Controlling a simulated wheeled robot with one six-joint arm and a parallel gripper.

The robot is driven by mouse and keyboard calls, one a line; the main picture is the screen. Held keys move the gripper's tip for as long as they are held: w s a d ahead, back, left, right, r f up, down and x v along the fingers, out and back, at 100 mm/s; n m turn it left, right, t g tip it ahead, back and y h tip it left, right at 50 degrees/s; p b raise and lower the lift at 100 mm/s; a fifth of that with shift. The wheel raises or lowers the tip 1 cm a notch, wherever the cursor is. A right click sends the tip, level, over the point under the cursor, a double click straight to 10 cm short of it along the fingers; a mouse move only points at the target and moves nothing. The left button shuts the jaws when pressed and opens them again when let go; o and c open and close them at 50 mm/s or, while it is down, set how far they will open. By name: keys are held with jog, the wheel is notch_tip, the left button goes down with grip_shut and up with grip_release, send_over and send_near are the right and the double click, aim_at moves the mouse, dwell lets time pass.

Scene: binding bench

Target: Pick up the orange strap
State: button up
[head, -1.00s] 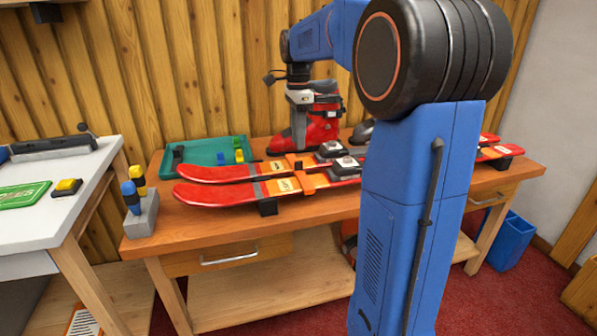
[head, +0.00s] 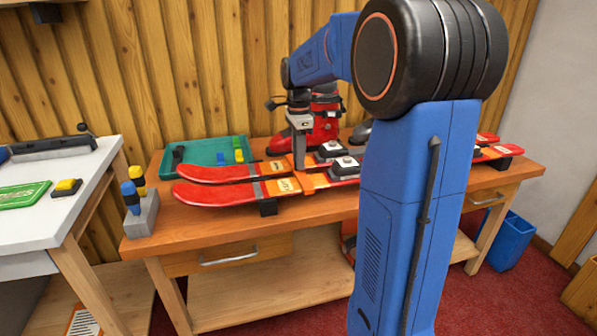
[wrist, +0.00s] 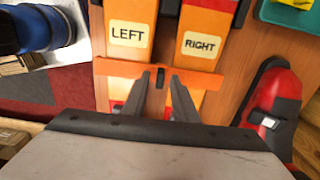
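The orange strap (wrist: 112,68) lies across both red-and-orange skis in the wrist view, just below their LEFT and RIGHT labels. Part of it also shows in the head view (head: 316,181). A small dark piece sits at its middle, between the skis. My gripper (wrist: 160,76) is over the strap's middle, its two fingers apart on either side of the dark piece. In the head view my gripper (head: 299,162) points straight down at the skis. Whether the fingers touch the strap cannot be told. The skis (head: 215,192) lie side by side on the wooden bench.
A red ski boot (head: 325,130) stands close behind my gripper. A teal tray (head: 205,150) with small blocks is at the back left. A grey holder (head: 142,215) with blue and yellow tools stands at the bench's left end. A white table (head: 60,200) is further left.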

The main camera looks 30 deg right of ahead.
grip_shut()
notch_tip(320, 180, up, 16)
dwell(1.6)
dwell(0.3)
